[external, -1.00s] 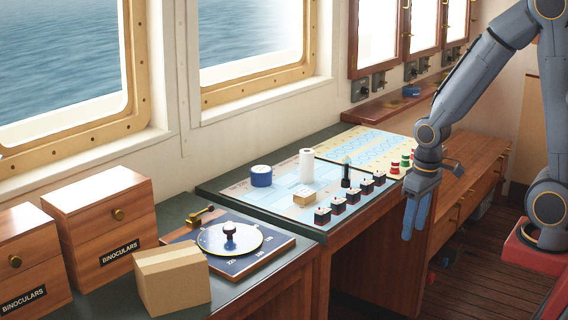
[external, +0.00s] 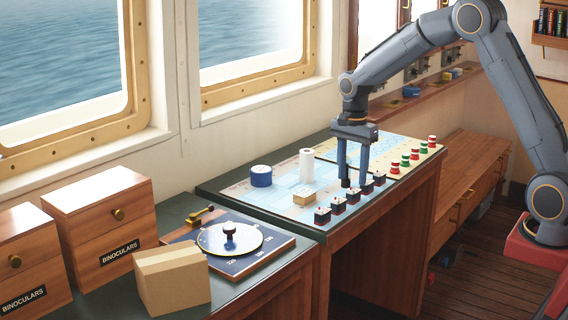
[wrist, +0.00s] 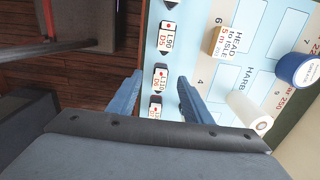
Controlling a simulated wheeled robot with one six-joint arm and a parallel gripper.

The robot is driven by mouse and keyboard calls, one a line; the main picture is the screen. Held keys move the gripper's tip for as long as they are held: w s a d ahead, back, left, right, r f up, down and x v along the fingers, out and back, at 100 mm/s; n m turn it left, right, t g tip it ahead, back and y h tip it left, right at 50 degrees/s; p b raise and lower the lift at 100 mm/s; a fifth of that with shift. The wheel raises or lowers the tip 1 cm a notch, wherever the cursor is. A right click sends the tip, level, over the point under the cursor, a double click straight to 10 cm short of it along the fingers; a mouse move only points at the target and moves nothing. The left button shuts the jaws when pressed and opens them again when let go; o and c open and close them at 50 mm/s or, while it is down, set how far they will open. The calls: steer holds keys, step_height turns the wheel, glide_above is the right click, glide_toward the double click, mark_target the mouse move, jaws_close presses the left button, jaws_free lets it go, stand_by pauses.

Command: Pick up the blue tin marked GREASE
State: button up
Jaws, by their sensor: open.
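The blue tin (external: 261,178) with a white lid stands upright on the chart table, left of the white roll. It also shows at the right edge of the wrist view (wrist: 299,72), where the small print on its lid is hard to read. My gripper (external: 352,182) is open and points down over the right part of the chart table. It is to the right of the tin and apart from it. In the wrist view the two blue fingers (wrist: 160,80) have nothing held between them, with a black block beyond.
A white roll (external: 307,166) and a small tan block (external: 304,198) stand between the tin and my gripper. A row of black blocks (external: 339,205) lines the front edge. Red and green pieces (external: 405,160) stand farther right. A cardboard box (external: 172,280) is at the front left.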

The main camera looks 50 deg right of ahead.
mark_target(350, 190)
steer(key=shift+w+a+f+p, duration=0.1)
steer(key=shift+f+p, duration=1.15)
steer(key=shift+f, duration=1.8)
steer(key=c, duration=1.1)
